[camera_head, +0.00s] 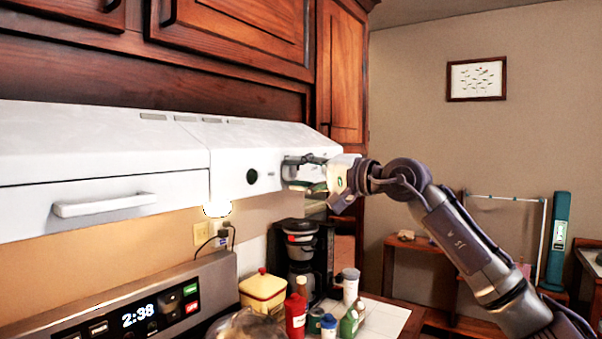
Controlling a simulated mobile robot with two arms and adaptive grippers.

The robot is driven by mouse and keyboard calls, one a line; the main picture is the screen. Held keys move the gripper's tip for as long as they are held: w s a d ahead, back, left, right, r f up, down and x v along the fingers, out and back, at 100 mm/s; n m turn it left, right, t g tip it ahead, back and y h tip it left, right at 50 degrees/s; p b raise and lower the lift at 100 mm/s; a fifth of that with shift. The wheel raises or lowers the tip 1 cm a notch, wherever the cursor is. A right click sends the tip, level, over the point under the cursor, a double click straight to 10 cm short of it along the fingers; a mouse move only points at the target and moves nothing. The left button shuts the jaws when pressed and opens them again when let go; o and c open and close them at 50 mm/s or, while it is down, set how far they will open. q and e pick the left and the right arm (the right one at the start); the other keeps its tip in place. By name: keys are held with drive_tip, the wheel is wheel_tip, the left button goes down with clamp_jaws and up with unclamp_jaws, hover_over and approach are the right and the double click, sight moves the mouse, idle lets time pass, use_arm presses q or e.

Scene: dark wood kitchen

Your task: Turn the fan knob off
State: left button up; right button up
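The white range hood (100,145) runs along the wall under the cabinets. A round black knob (252,176) shows on its front face, with a small dark mark to its right. My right gripper (292,172) is at the right part of the hood's front face, to the right of this black knob and apart from it. Its fingers point left at the hood and hide the surface behind them. I cannot tell whether they hold or touch anything there. My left gripper is not in view.
Dark wood cabinets (235,35) hang above the hood. Below are the stove panel (120,305) with a clock, a coffee maker (301,255), a yellow canister (262,290) and several bottles. A shelf (420,243) stands at the right wall.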

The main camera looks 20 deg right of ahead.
drive_tip(key=shift+o, duration=1.3)
drive_tip(key=shift+d, duration=0.1)
drive_tip(key=v, duration=1.1)
drive_tip(key=shift+s+d, duration=0.25)
drive_tip(key=shift+s, duration=0.1)
